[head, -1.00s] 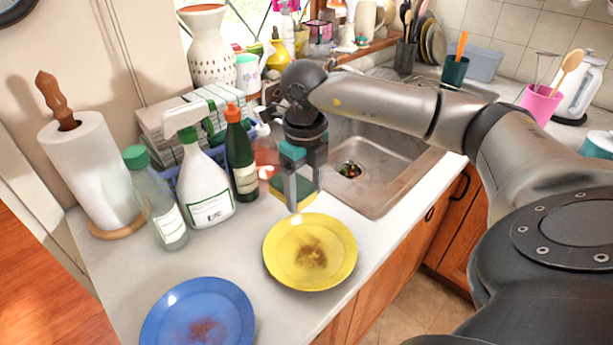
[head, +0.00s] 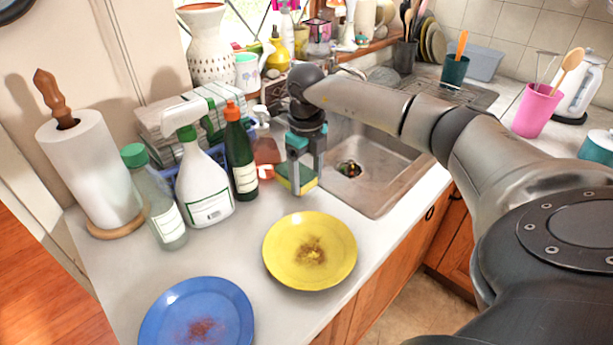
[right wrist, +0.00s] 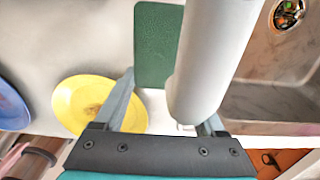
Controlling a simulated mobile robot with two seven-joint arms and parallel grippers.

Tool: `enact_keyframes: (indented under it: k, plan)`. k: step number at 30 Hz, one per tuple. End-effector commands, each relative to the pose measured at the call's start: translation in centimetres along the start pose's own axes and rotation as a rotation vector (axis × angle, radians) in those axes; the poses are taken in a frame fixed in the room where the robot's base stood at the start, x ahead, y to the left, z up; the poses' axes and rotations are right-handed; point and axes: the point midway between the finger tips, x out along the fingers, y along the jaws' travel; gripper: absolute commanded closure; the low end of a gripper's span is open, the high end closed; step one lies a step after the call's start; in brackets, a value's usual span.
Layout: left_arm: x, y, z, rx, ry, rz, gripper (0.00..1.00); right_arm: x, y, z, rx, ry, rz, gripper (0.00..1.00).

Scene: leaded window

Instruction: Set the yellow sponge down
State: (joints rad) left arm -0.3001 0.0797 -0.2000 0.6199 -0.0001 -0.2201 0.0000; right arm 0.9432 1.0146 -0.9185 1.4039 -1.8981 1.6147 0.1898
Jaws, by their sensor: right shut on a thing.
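The yellow sponge (head: 302,187), with a green top face, is at the tips of my right gripper (head: 304,178) in the head view, between the yellow plate and the sink. My right gripper is shut on it. In the right wrist view the sponge's green face (right wrist: 158,45) shows beyond the gripper (right wrist: 168,105), partly covered by a pale rounded shape that I cannot identify. The sponge is level with or just above the counter; I cannot tell whether it touches. My left gripper is not in view.
A yellow plate (head: 310,252) and a blue plate (head: 197,318), both stained, lie on the white counter (head: 235,255). A green bottle (head: 241,155) and a spray bottle (head: 204,190) stand left of the gripper. The sink (head: 375,165) is to its right.

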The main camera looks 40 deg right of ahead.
Motion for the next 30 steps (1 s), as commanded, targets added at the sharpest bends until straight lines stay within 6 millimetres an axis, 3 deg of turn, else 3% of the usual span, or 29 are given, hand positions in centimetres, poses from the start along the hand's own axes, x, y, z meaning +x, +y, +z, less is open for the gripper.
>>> enact_keyframes:
  k: [21, 22, 28, 30]
  plan:
    - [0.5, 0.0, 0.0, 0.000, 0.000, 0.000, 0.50, 1.2, 0.0, 0.0, 0.000, 0.000, -0.001, 0.86]
    - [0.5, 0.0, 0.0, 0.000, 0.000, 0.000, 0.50, 1.2, 0.0, 0.0, 0.000, 0.000, -0.001, 0.25]
    - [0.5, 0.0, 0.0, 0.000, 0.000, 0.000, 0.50, 1.2, 0.0, 0.0, 0.000, 0.001, -0.001, 0.03]
    - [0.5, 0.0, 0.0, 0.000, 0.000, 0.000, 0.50, 1.2, 0.0, 0.0, 0.000, 0.001, -0.001, 0.00]
